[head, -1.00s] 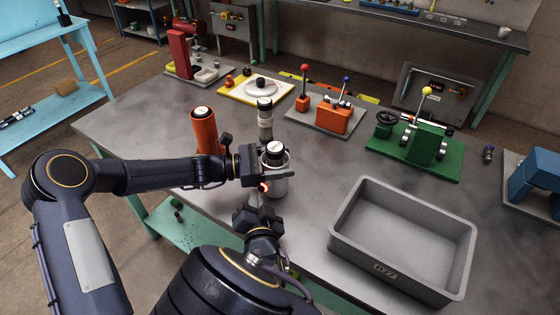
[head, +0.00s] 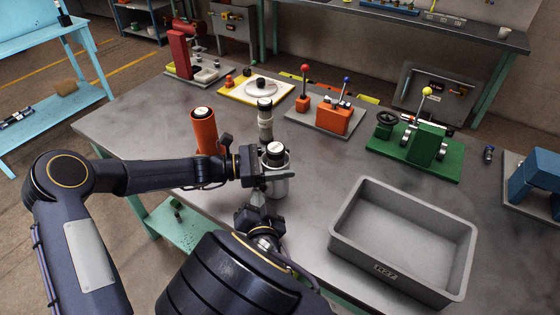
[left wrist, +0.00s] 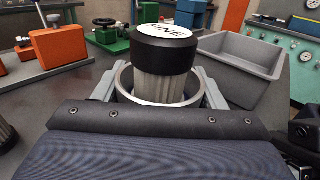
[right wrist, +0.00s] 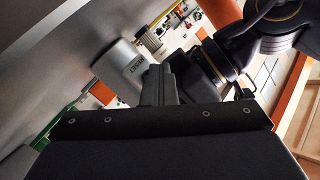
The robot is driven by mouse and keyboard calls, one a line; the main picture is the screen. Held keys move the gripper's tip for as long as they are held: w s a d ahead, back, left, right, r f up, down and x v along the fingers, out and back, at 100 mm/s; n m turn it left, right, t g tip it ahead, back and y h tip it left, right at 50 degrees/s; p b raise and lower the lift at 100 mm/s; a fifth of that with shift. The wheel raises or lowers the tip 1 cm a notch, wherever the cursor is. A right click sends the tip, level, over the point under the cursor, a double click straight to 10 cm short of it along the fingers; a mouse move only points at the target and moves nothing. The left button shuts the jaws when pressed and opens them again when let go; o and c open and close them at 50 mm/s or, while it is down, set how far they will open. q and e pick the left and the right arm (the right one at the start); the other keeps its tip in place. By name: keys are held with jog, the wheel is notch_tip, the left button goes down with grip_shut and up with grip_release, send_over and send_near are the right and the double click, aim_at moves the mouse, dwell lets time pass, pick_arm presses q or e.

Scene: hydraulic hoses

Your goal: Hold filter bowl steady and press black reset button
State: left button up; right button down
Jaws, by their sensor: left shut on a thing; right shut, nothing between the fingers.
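The silver filter bowl (head: 277,188) stands upright near the table's front edge. A pleated filter element with a black cap marked "FINE" (left wrist: 166,75) sits in its open top. My left gripper (head: 279,175) is shut on the bowl, one finger on each side of it, as the left wrist view also shows (left wrist: 158,92). My right gripper (head: 258,203) is shut and empty, low in front of the bowl. In the right wrist view its closed fingers (right wrist: 158,84) point toward the bowl (right wrist: 125,62), which carries a small label. I cannot make out the black reset button.
An orange cylinder (head: 205,132) and a slim grey one with a black top (head: 265,122) stand behind the bowl. An empty grey bin (head: 402,276) is at the right. Lever stands (head: 335,119) and a green fixture (head: 425,142) stand farther back.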

jog(key=shift+s+r, duration=0.1)
jog(key=shift+s, duration=0.05)
jog(key=shift+s+a, duration=0.95)
jog(key=shift+s, duration=0.25)
jog(key=shift+s+a, duration=0.95)
jog(key=shift+s, duration=0.2)
pick_arm(q)
jog(key=o, duration=1.2)
jog(key=shift+a, duration=0.1)
